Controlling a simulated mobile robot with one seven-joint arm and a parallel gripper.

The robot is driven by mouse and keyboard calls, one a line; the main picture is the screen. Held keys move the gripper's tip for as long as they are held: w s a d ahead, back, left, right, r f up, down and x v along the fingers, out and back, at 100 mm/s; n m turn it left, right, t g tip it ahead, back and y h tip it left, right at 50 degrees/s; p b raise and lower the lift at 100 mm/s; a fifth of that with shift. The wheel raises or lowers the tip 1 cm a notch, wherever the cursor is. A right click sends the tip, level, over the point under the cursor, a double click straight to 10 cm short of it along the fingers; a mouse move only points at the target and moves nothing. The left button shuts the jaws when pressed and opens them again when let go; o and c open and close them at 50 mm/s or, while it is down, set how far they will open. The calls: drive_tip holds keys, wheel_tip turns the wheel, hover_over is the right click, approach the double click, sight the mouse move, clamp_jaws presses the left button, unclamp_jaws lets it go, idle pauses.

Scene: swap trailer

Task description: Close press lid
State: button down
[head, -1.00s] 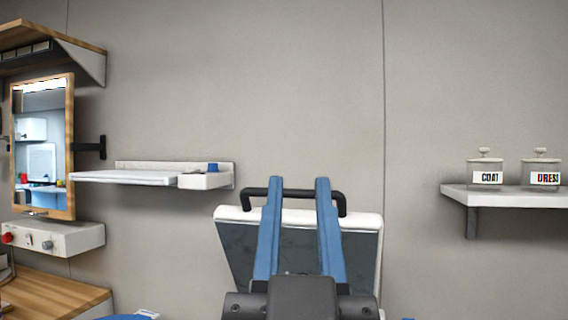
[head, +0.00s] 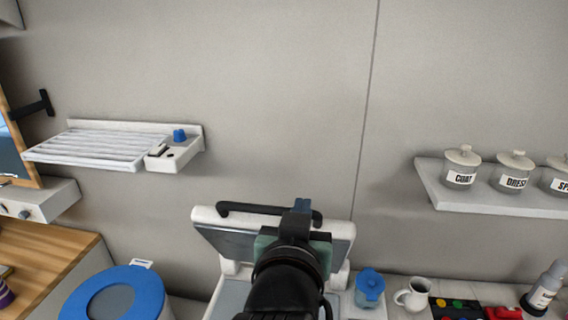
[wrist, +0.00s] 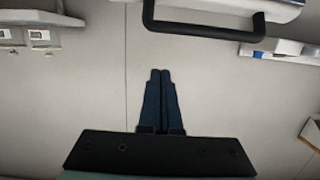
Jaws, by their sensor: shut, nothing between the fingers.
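The press lid (head: 216,236) stands raised and tilted in the head view, its dark face towards me and its white rim showing. Its black handle (head: 250,209) runs along the top edge; the handle also shows in the wrist view (wrist: 205,33). The pale press base (head: 230,292) is below, partly hidden by my arm. My gripper (head: 302,203) is in front of the lid near the handle, hiding its right part. In the wrist view the two blue fingers (wrist: 160,72) are together and empty, apart from the handle in the picture.
A white slatted rack (head: 95,150) is on the left wall, a shelf (head: 480,205) with labelled jars on the right. A blue round lid (head: 115,300) is at lower left. A blue-topped container (head: 369,288), white mug (head: 413,294) and bottle (head: 543,288) stand right of the press.

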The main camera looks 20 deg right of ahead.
drive_tip(key=p+x, duration=0.4)
drive_tip(key=x, duration=0.6)
drive_tip(key=shift+d, duration=0.15)
drive_tip(key=shift+s+a+f+p, duration=0.65)
drive_tip(key=shift+s+f+p, duration=0.1)
drive_tip(key=shift+s+f, duration=0.2)
drive_tip(key=shift+s+a+f, duration=0.25)
drive_tip(key=shift+s+f, duration=0.1)
drive_tip(key=shift+f, duration=0.15)
